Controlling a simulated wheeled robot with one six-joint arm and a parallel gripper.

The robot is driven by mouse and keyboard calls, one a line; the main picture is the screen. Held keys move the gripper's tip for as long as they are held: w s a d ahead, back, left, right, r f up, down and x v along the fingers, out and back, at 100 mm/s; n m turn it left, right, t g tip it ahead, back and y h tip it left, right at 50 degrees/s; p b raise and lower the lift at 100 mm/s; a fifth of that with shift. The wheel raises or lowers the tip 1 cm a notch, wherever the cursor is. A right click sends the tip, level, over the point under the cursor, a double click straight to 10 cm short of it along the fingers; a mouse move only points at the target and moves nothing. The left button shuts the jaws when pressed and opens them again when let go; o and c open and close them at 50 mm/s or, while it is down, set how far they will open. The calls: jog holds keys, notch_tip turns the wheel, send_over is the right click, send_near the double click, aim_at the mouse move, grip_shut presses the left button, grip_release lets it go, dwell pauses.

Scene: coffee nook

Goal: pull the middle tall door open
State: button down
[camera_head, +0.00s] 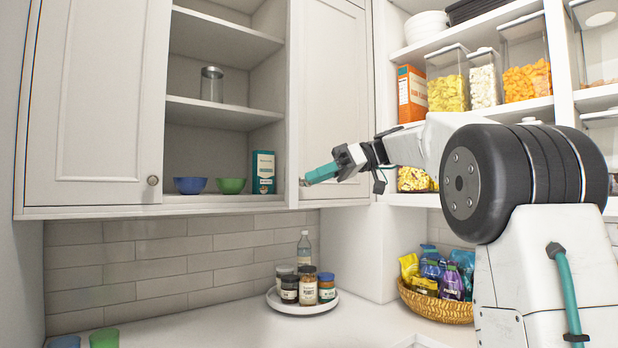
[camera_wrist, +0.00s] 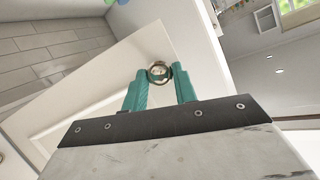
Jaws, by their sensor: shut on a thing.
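The white panelled door (camera_head: 335,85) stands right of the open shelves in the head view. I cannot make out a clear gap at its edge, so whether it is slightly open is unclear. My gripper (camera_head: 306,181) reaches in from the right to the door's lower left corner, its teal fingers closed there. In the wrist view my gripper (camera_wrist: 161,84) has a round metal knob (camera_wrist: 159,70) between its fingertips, with the pale door panel (camera_wrist: 108,82) behind. In the head view the fingers mostly hide the knob.
Another white door (camera_head: 95,95) with a knob is at left. Below are a round tray (camera_head: 302,308) with jars and a snack basket (camera_head: 437,307).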

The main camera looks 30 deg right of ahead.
jog(key=shift+s+d+n+g, duration=0.15)
jog(key=shift+d+n+g, duration=0.1)
jog(key=shift+d, duration=0.35)
jog(key=shift+s+d+n+g, duration=0.15)
jog(key=shift+d+g, duration=0.1)
jog(key=shift+d, duration=0.3)
jog(key=c, duration=1.1)
grip_release()
